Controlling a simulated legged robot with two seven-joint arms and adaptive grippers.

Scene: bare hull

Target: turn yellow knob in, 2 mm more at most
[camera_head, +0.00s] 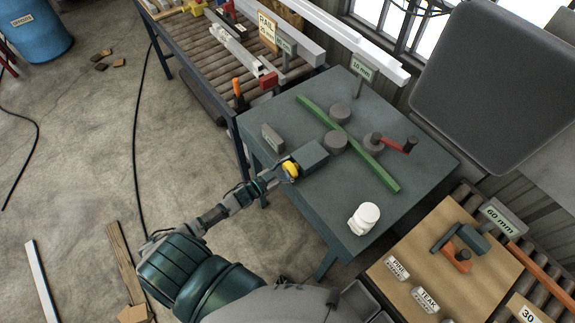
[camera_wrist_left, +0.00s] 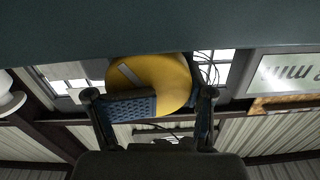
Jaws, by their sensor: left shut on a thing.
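The yellow knob (camera_head: 290,168) is on the near left end of a grey-green block (camera_head: 311,157) on the green table. My left gripper (camera_head: 284,175) reaches it from the lower left and is shut on it. In the left wrist view the knob (camera_wrist_left: 172,70) is a round yellow disc with a pale stripe. The fingers of my left gripper (camera_wrist_left: 158,105) stand either side of it, and a blue textured pad covers part of its lower left. The knob's far side is hidden. My right gripper is not in view.
The green table (camera_head: 255,125) carries a long green bar (camera_head: 350,145) among grey round rollers, a red crank handle (camera_head: 397,146) and a white object (camera_head: 364,218). A small grey plate (camera_head: 271,137) stands left of the block. A "10 mm" sign (camera_head: 361,68) stands at the back.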

